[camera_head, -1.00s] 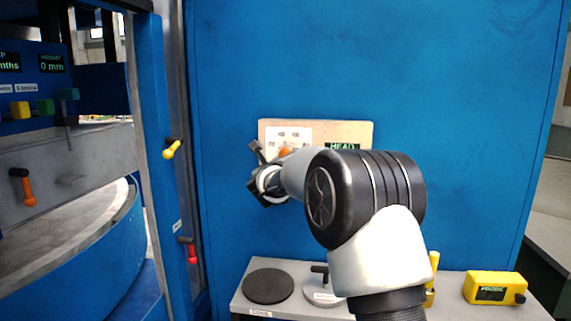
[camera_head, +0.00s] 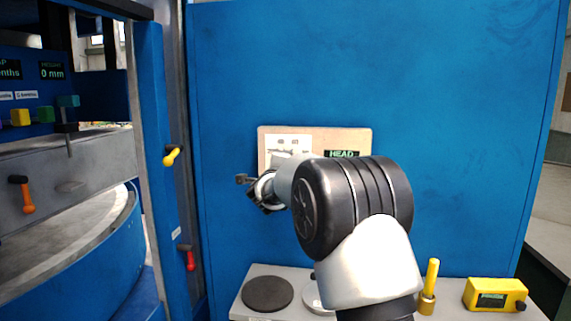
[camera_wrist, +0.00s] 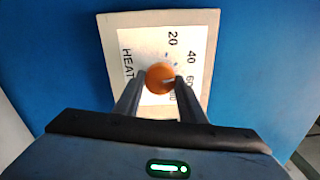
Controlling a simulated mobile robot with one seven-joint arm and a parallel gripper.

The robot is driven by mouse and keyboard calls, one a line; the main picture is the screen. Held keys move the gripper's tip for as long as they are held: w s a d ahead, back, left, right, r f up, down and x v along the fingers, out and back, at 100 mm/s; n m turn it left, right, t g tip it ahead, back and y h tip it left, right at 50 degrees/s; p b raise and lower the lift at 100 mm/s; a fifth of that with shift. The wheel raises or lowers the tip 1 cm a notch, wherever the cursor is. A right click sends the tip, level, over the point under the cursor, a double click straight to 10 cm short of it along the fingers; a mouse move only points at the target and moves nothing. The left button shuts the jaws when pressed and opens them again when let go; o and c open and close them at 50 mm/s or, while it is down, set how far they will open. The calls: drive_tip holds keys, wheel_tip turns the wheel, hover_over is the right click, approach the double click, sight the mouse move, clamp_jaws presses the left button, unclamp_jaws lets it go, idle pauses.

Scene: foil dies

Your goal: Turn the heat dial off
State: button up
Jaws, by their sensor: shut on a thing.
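The heat dial (camera_wrist: 160,77) is an orange round knob on a pale plate marked HEAT, with 20, 40 and 60 around it, in the wrist view. The plate appears turned sideways there, and the lower numbers are partly hidden by a finger. My gripper (camera_wrist: 161,80) has one finger on each side of the knob and is shut on it. In the head view my gripper (camera_head: 264,190) is at the left of the panel, mostly behind my arm, and the dial is hidden there. I cannot read the dial's exact setting.
The beige panel (camera_head: 310,131) with a HEAD display is on a blue wall (camera_head: 400,80). Below is a grey shelf (camera_head: 450,305) with a black disc (camera_head: 268,294), a yellow-handled tool (camera_head: 432,275) and a yellow box (camera_head: 495,294). Blue machinery with coloured handles stands at left.

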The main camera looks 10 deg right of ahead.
drive_tip(key=shift+a+r+n+p, duration=0.1)
drive_tip(key=shift+n+p, duration=2.05)
drive_tip(key=shift+n, duration=3.45)
drive_tip(key=o, duration=1.1)
drive_tip(key=b+v, duration=0.3)
drive_tip(key=v, duration=1.4)
drive_tip(key=shift+s, duration=0.2)
